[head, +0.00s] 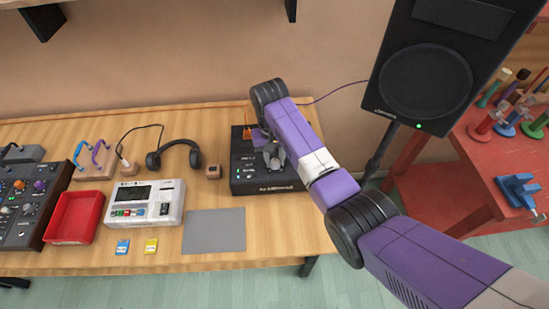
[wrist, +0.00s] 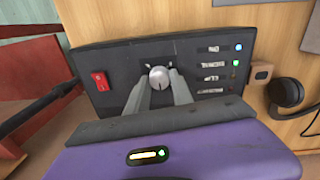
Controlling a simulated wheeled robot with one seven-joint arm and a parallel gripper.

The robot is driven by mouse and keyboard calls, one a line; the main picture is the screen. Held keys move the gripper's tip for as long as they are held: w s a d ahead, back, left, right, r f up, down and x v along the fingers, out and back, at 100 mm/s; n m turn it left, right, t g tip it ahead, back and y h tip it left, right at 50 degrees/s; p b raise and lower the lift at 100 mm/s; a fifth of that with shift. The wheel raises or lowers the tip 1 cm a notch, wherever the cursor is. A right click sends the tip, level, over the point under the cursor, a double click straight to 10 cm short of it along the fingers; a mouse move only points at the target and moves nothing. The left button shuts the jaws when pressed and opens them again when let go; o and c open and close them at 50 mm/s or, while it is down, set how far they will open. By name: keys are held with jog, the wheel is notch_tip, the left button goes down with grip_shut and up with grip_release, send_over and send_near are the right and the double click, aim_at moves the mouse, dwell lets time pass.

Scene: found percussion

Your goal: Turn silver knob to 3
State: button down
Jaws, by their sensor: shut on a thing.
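A black box (head: 240,177) stands on the right end of the wooden table. In the wrist view its dark front panel (wrist: 115,62) carries the silver knob (wrist: 159,78), a red rocker switch (wrist: 100,81) and a column of white labels, with lit lights beside the upper ones. My gripper (wrist: 161,85) is shut on the silver knob, one finger on each side. The label text is too blurred to read for certain, and no number 3 can be made out. In the head view my arm hides much of the box and the knob.
A grey mat (head: 215,230), a white recorder-like device (head: 128,205), a red tray (head: 75,217), headphones (head: 174,154) and a small wooden block (head: 213,172) lie left of the box. A large speaker (head: 425,80) stands right, beside a red table (head: 490,165).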

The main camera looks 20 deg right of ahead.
aim_at(273, 161)
jog(key=shift+r, duration=0.1)
jog(key=c, duration=1.1)
grip_release()
jog(key=shift+a+r+b, duration=0.15)
jog(key=shift+r+b, duration=0.55)
jog(key=shift+r, duration=3.15)
